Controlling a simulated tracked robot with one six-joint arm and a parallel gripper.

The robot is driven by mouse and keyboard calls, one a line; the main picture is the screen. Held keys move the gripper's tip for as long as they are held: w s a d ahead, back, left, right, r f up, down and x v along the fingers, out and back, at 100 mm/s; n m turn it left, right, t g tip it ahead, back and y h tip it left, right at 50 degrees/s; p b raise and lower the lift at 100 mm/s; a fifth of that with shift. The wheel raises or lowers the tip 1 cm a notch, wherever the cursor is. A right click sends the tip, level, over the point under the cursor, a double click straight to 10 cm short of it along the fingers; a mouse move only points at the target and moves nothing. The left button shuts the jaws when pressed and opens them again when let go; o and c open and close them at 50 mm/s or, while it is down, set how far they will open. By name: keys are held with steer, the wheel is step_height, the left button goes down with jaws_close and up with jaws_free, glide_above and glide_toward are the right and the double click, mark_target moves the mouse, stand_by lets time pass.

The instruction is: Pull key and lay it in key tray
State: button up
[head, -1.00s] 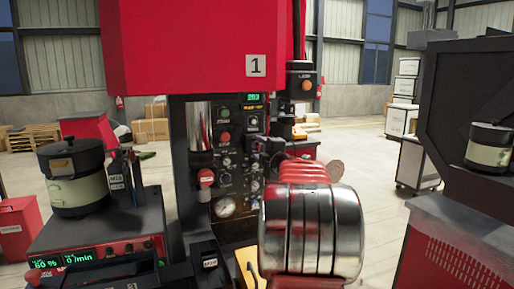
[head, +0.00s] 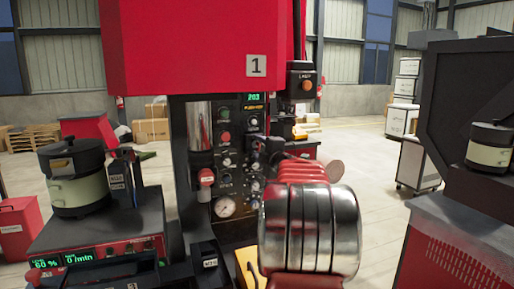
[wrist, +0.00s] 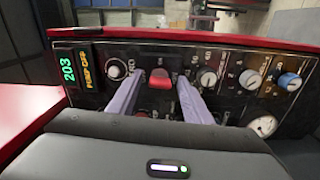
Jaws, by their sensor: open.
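My gripper (wrist: 161,86) is open in front of the black control panel (wrist: 225,62). Its two pale violet fingers stand on either side of a red knob (wrist: 160,79), with gaps on both sides. Whether this knob is the key switch cannot be read. In the head view my gripper (head: 268,146) is small and dark at the right part of the panel (head: 228,178), and my arm partly hides that area. I cannot pick out the key or the key tray with certainty.
White and blue-capped knobs (wrist: 289,82) and a gauge (wrist: 263,126) sit right of my fingers. A green display (wrist: 67,71) is at the left. The red machine housing (head: 185,45) hangs above the panel. A feeder bowl (head: 74,175) stands at the left.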

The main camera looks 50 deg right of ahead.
steer(key=shift+c, duration=0.2)
jaws_close()
stand_by(0.5)
steer(key=shift+s+a, duration=0.15)
steer(key=shift+s, duration=0.05)
steer(key=v, duration=0.5)
steer(key=shift+s+a, duration=0.1)
steer(key=shift+s, duration=0.15)
stand_by(1.4)
stand_by(0.7)
